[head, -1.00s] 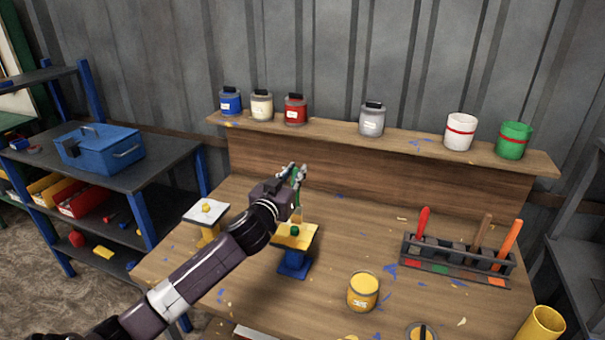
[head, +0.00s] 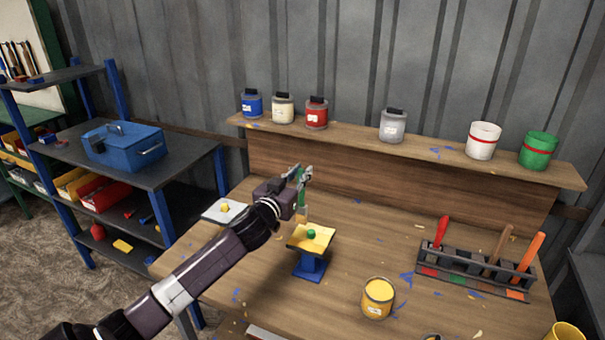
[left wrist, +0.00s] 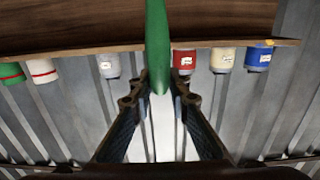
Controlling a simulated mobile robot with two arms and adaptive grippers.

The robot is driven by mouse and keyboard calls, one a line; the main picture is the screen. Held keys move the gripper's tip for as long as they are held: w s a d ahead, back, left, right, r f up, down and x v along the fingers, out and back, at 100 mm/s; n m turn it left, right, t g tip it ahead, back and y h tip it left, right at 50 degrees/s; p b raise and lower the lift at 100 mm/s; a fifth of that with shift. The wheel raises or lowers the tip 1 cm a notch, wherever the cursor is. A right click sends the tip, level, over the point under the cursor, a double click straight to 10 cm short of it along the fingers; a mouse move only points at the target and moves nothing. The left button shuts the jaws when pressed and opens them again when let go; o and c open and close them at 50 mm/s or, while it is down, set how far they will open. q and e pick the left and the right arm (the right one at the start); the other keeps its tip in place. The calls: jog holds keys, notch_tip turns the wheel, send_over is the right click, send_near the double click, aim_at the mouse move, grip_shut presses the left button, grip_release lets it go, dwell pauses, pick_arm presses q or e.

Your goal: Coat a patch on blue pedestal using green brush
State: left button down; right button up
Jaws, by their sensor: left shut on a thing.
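My left gripper (head: 304,178) is shut on the green brush (head: 301,198), held roughly upright with its lower end pointing down. The brush's green handle (left wrist: 158,45) also shows between the fingers in the left wrist view. The blue pedestal (head: 309,267) stands on the workbench just below and slightly right of the gripper. My right gripper is not in view.
An open yellow paint can (head: 378,297) stands front right of the pedestal. A brush rack (head: 475,278) stands at right. Another pedestal with a pale top (head: 213,211) is left, partly behind my arm. Several cans line the back shelf (head: 345,137).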

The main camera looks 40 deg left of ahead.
pick_arm(q)
jog(key=shift+r+p, duration=2.4)
jog(key=shift+r, duration=0.15)
jog(key=shift+f, duration=0.1)
